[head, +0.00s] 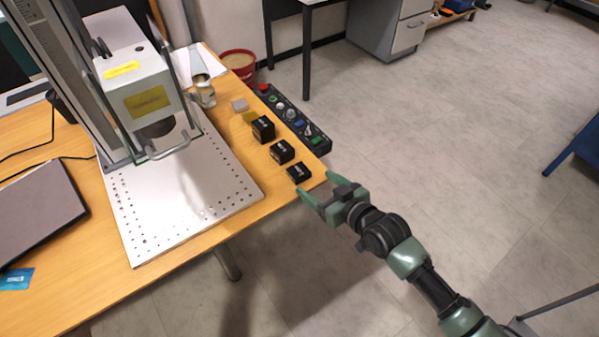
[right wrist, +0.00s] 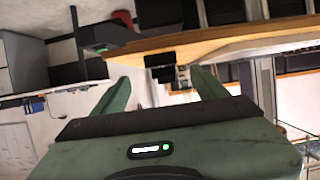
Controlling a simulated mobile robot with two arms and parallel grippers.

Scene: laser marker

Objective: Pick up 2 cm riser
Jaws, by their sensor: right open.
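Three black riser blocks with small pale labels stand in a row on the wooden table. The lowest block (head: 299,172) is nearest the table's right edge, the middle block (head: 282,152) is taller, and the far block (head: 263,129) is the tallest. Their labels are too small to read; the lowest looks like the 2 cm riser. My right gripper (head: 315,187) is open and empty at the table edge, fingers pointing toward the lowest block, not around it. In the right wrist view a dark block (right wrist: 160,60) shows beyond and between the fingers. My left gripper is out of view.
A control box with buttons (head: 293,117) lies along the table edge behind the blocks. The laser marker (head: 145,95) stands over a perforated metal plate (head: 180,200) to the left. A jar (head: 205,95) stands behind. Open floor is on the right.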

